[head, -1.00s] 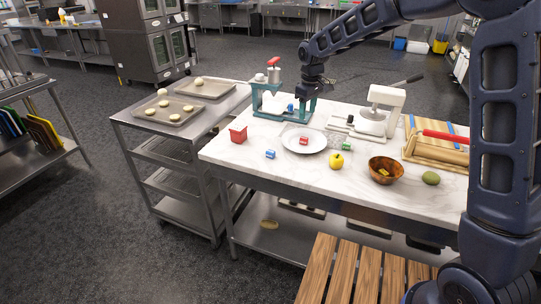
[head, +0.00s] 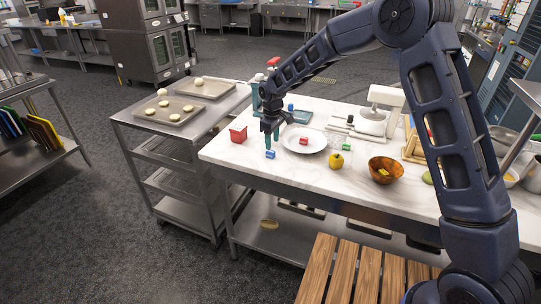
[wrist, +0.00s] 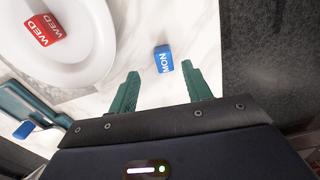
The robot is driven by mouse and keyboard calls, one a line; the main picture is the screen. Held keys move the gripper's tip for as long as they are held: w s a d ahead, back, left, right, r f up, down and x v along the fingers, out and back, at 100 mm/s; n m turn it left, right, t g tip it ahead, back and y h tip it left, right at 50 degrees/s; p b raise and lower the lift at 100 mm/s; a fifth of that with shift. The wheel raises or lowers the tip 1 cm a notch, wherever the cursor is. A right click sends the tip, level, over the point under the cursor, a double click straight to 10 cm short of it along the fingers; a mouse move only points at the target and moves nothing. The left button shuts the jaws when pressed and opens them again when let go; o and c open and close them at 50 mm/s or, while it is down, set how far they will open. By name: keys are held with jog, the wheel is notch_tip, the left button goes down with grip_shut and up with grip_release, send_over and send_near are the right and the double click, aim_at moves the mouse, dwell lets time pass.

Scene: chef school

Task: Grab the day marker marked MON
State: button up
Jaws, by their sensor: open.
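The day marker marked MON is a small blue block (wrist: 163,59) with white letters, lying on the white marble table. In the head view the blue marker (head: 270,154) lies near the table's front left edge. My gripper (wrist: 159,85) is open and empty, with green fingers pointing at the marker. The marker sits just beyond the fingertips, roughly between their lines. In the head view my gripper (head: 275,140) hangs over the table just behind the marker.
Another blue block (wrist: 23,130) is by a teal device (wrist: 30,112). A yellow fruit (head: 336,161) and wooden bowl (head: 385,165) are to the right.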

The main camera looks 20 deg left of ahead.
aim_at(271, 151)
jog(key=shift+s+a+f, duration=0.15)
jog(key=shift+f, duration=1.2)
jog(key=shift+s+a+f, duration=0.1)
jog(key=shift+f, duration=1.25)
jog(key=c, duration=1.1)
jog(key=shift+o, duration=0.2)
jog(key=shift+r, duration=0.1)
